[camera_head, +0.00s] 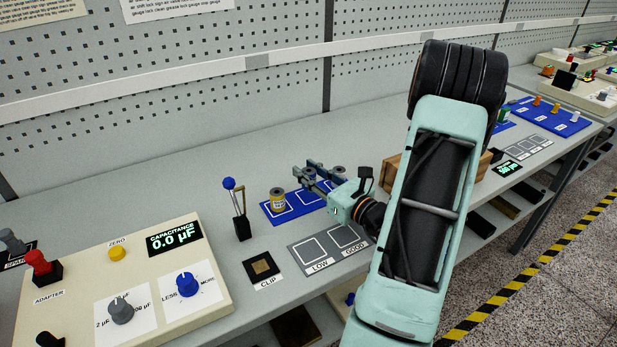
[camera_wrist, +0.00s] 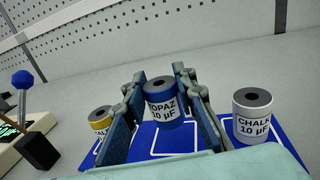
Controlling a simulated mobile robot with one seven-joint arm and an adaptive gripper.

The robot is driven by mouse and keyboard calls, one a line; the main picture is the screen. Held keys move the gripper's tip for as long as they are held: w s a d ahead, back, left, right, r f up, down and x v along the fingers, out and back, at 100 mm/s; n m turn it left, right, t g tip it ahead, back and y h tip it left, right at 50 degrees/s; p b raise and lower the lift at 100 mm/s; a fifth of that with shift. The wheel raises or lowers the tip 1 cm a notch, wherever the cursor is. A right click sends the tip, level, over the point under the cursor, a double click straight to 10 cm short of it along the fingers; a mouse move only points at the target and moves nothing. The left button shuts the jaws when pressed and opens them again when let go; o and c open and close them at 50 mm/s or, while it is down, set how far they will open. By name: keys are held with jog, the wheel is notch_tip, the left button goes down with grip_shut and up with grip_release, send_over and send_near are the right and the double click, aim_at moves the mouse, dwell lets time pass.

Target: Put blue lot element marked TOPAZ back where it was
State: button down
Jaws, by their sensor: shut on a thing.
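The blue element marked TOPAZ (camera_wrist: 161,104) stands upright between the fingers of my gripper (camera_wrist: 160,95), which is shut on it. It is over the middle of the blue mat (camera_wrist: 175,158), near a white outlined square. I cannot tell whether it touches the mat. In the head view my gripper (camera_head: 316,178) reaches over the mat (camera_head: 301,206), and the fingers mostly hide the element. A yellow-banded element (camera_wrist: 101,120) stands to the left and a white element marked CHALK (camera_wrist: 252,116) to the right, both on the mat.
A grey tray marked LOW and GOOD (camera_head: 328,250) lies in front with no element visible on it. A black CLIP pad (camera_head: 262,268) and a blue-knobbed lever (camera_head: 238,210) are to the left. The capacitance meter (camera_head: 174,239) reads 0.0 µF. A wooden box (camera_head: 390,172) stands behind my arm.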

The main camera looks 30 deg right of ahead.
jog(key=shift+f, duration=0.7)
jog(key=shift+f+b, duration=0.65)
jog(key=c, duration=1.6)
grip_release()
jog(key=shift+r, duration=0.15)
jog(key=shift+r+p, duration=0.3)
jog(key=shift+p, duration=0.15)
jog(key=s, duration=0.4)
jog(key=s+d, duration=0.1)
jog(key=s, duration=0.7)
jog(key=shift+d+r, duration=0.2)
jog(key=shift+d, duration=0.15)
